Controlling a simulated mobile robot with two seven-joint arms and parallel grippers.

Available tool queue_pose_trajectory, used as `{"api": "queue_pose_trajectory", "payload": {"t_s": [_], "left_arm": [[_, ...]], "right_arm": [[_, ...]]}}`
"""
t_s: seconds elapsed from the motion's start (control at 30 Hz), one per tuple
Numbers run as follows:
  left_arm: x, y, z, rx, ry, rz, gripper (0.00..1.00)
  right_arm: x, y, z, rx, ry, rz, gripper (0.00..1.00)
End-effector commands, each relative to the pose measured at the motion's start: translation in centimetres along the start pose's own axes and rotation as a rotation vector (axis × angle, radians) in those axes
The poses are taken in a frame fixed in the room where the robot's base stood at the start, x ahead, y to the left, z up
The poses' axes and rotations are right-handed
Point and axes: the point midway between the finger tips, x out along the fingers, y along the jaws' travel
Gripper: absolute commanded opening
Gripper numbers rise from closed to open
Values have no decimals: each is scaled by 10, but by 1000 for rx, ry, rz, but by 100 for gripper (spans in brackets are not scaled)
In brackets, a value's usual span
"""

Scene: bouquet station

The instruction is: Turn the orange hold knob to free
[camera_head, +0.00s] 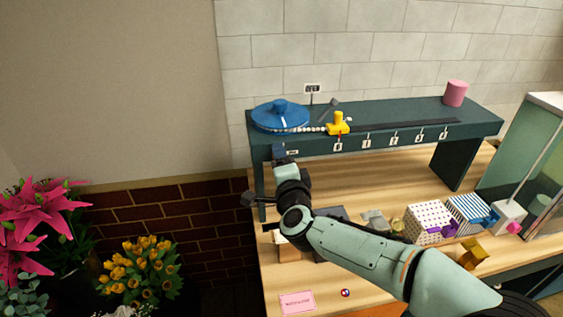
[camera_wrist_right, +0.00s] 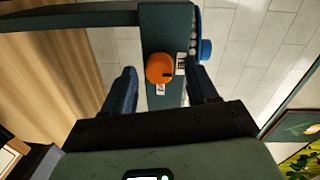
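The orange knob (camera_wrist_right: 160,68) sits on the dark teal front of the raised shelf, with small white labels (camera_wrist_right: 180,65) beside and below it. A dark mark shows on its right side; the label text is too small to read. In the head view the knob is hidden behind my right gripper (camera_head: 279,153), which is at the shelf's left front end. In the right wrist view my right gripper (camera_wrist_right: 160,73) is open, one finger on each side of the knob, with gaps at both sides. I cannot tell its depth to the knob. My left gripper is not in view.
The shelf (camera_head: 400,115) carries a blue round lid-like disc (camera_head: 281,115), a yellow slider (camera_head: 338,124) near the 0 label, and a pink cylinder (camera_head: 455,93). Patterned boxes (camera_head: 430,222) stand on the wooden bench (camera_head: 275,290). Flowers (camera_head: 140,270) stand at left.

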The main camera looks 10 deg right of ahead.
Motion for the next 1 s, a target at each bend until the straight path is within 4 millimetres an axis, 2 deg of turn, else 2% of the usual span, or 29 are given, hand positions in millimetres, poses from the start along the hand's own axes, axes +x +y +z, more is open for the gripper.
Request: {"api": "queue_pose_trajectory", "payload": {"t_s": [0.2, 0.33, 0.8, 1.0], "left_arm": [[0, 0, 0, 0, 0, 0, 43], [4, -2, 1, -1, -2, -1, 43], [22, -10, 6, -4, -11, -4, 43], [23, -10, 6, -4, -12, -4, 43]], "right_arm": [[-1, 0, 0, 1, 0, 0, 58], [-13, 0, 0, 1, 0, -2, 58], [-111, 0, 0, 1, 0, -2, 58], [-131, 0, 0, 0, 0, -1, 58]]}}
